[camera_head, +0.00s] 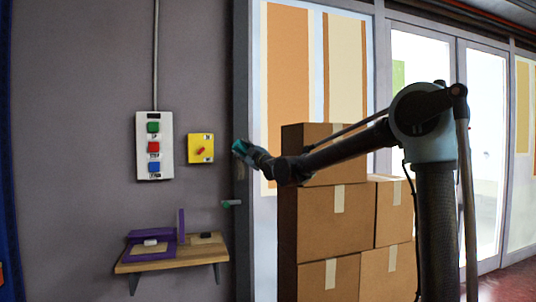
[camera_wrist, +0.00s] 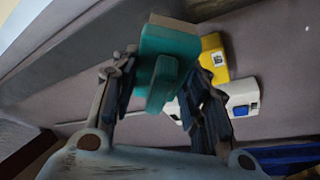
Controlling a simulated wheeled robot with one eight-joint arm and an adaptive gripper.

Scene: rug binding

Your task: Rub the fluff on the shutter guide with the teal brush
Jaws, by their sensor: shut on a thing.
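The teal brush (camera_head: 240,147) is at the end of my arm, in front of the dark vertical shutter guide (camera_head: 241,95). My gripper (camera_head: 253,153) is shut on the brush. In the wrist view the teal block of the brush (camera_wrist: 170,42) sits between the two dark fingers of my gripper (camera_wrist: 163,85). A pale strip shows at the brush's far edge, close to a grey surface. I cannot tell whether the brush touches the guide. I cannot make out any fluff; the brush and gripper may cover it.
A white button box (camera_head: 154,178) and a yellow switch box (camera_head: 201,159) are on the wall left of the guide. A small handle (camera_head: 232,203) sticks out below. A wooden shelf (camera_head: 135,267) holds a purple holder (camera_head: 181,224). Cardboard boxes (camera_head: 325,225) stand right.

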